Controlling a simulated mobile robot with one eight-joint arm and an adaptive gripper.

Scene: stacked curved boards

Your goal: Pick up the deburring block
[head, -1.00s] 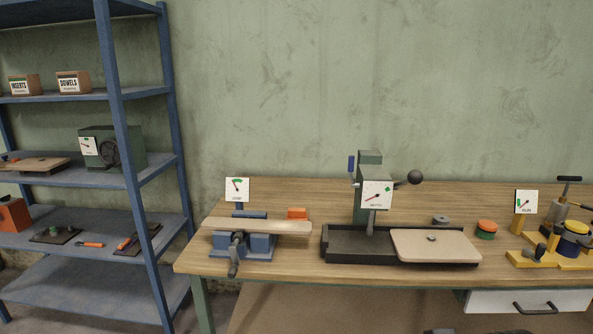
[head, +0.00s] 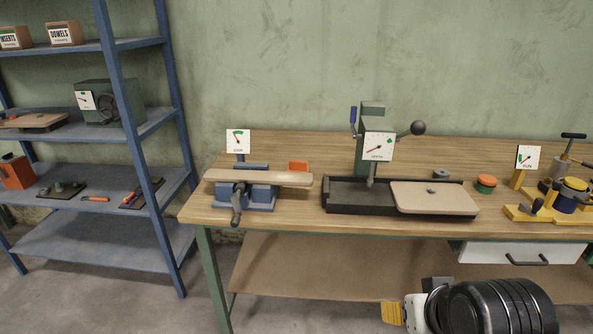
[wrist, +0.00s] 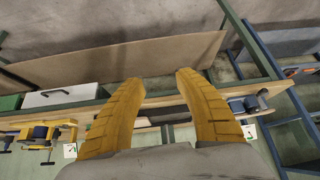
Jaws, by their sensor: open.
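A small orange block (head: 298,166) stands on the workbench just behind the right end of the board in the vise; its lower part is hidden by the board. It looks like the deburring block, but no label shows. My gripper (wrist: 158,78) is open and empty in the wrist view, with two ribbed yellow fingers spread apart. In the head view its yellow fingertip (head: 391,313) shows at the bottom, below and in front of the bench, well away from the orange block.
A pale board (head: 258,179) lies across the blue vise (head: 247,196). Right of it stand a black tray (head: 350,196) with a press, a round orange-and-green piece (head: 486,183) and a yellow fixture (head: 520,212). The workbench (head: 210,213) edge and a blue shelf rack (head: 122,150) bound the space.

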